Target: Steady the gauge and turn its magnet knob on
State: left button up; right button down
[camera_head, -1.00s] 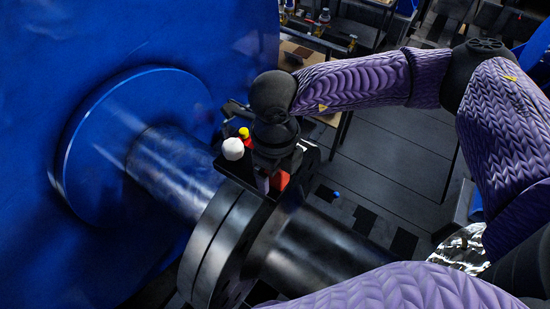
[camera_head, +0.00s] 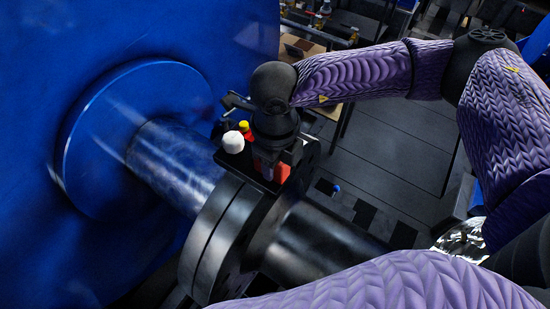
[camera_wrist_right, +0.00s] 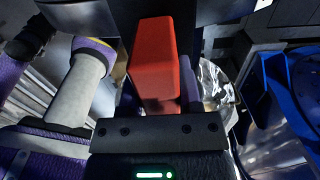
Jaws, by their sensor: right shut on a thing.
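My right gripper (camera_head: 268,172) points down over the black flange on the shaft, its fingertips partly hidden. It is shut on a red block (camera_head: 283,172), which also shows upright between the fingers in the right wrist view (camera_wrist_right: 155,65). I cannot tell which part of the gauge the block is. A white ball (camera_head: 232,142) and a small yellow-and-red piece (camera_head: 245,130) sit just left of the gripper, at a dark plate. I cannot make out the gauge's dial or the magnet knob. My left gripper is not in view.
A thick metal shaft (camera_head: 168,168) runs from a blue housing (camera_head: 60,50) to the dark flange (camera_head: 215,235) under the gripper. A workbench with small items (camera_head: 325,30) stands behind. A purple-sleeved arm of mine crosses the lower right.

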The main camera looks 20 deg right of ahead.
dwell(0.6)
jog(key=c, duration=0.8)
grip_release()
grip_shut()
